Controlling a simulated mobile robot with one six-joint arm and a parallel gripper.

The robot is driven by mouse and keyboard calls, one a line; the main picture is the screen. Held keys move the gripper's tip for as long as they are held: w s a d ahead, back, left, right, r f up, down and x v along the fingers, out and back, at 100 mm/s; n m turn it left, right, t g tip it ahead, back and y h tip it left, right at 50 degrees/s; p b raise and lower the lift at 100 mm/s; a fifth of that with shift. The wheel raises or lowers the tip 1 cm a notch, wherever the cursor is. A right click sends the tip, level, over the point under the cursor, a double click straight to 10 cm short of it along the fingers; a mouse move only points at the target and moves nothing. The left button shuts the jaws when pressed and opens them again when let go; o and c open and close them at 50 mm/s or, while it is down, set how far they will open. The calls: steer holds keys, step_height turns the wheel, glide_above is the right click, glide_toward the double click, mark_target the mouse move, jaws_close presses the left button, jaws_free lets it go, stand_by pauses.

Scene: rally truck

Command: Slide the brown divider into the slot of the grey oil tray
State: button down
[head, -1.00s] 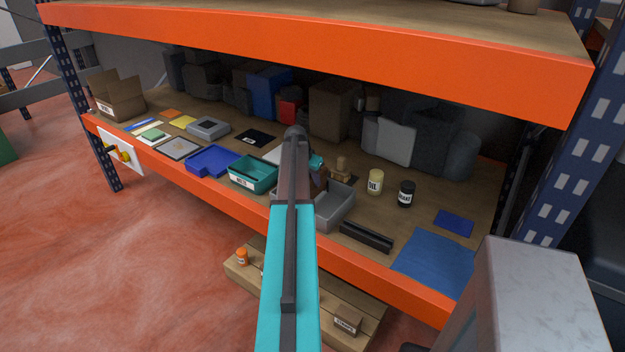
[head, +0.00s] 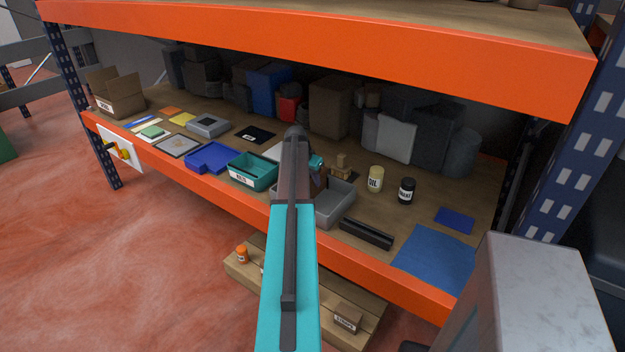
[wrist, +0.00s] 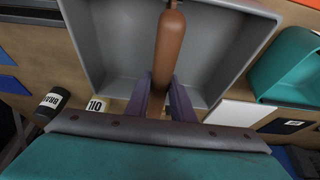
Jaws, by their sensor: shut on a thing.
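The grey oil tray (head: 337,207) stands on the shelf behind and right of my forearm, which hides its left part. In the wrist view the tray (wrist: 105,45) fills the upper middle, open towards the camera. My gripper (wrist: 163,95) is shut on the brown divider (wrist: 170,45), which shows nearly edge-on and extends over the tray's interior. In the head view the gripper is mostly hidden by my arm. The slot is not discernible, and I cannot tell whether the divider touches the tray.
A teal bin (head: 254,172) is left of the tray. A black channel-shaped piece (head: 366,234) lies to its right. The oil jar (head: 375,179) and a black jar (head: 406,191) stand behind right. The orange upper shelf beam (head: 330,48) hangs above. A blue mat (head: 435,258) lies front right.

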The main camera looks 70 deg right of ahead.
steer(key=shift+f, duration=0.3)
steer(key=c, duration=1.5)
jaws_free()
steer(key=shift+o, duration=0.2)
steer(key=shift+r, duration=0.15)
steer(key=b+v, duration=0.3)
steer(key=v, duration=1)
steer(key=shift+r, duration=0.25)
steer(key=shift+a, duration=0.1)
